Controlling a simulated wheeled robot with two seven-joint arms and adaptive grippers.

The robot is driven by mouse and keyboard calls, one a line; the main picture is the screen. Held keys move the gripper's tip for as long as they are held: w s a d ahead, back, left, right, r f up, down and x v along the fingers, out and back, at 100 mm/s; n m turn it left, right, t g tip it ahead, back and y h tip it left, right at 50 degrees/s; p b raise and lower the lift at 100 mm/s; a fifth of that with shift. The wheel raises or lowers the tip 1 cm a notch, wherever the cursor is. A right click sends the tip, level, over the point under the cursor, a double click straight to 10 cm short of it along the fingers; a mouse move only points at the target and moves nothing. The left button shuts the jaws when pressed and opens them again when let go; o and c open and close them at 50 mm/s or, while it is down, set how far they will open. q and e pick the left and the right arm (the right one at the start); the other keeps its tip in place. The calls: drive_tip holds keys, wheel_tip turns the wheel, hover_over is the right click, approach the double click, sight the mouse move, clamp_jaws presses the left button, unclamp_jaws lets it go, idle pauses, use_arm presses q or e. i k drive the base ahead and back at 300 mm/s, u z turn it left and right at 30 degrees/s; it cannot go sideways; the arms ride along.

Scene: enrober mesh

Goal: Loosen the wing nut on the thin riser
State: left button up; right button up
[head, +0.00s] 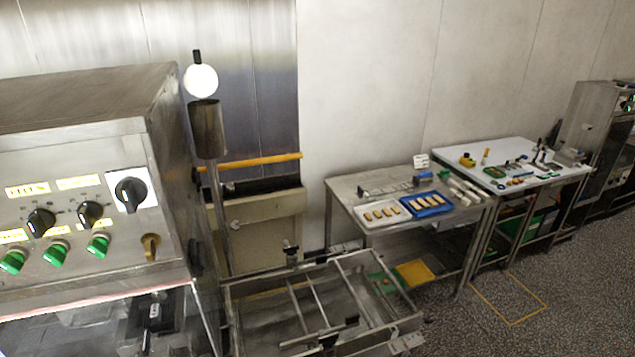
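A thin upright metal tube (218,205) rises beside the right side of the machine. A dark metal cylinder (207,130) sits at its top, with a round white lamp or ball (200,80) above it. A small dark fitting on a short post (290,250) stands at the back of the open metal frame (375,300). I cannot make out a wing nut on either; it is too small or hidden, and I cannot tell which upright is the thin riser. Neither of my grippers shows in the head view.
A steel machine (90,110) with knobs and green buttons fills the left. Right of the frame stand a steel table (350,188) with trays of bars (428,204) and a white-topped table (530,150) with small tools. The speckled floor (560,310) at lower right is clear.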

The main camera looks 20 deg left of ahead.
sight(229, 188)
drive_tip(key=z, duration=0.7)
drive_tip(key=i, duration=1.25)
drive_tip(key=u, duration=2.3)
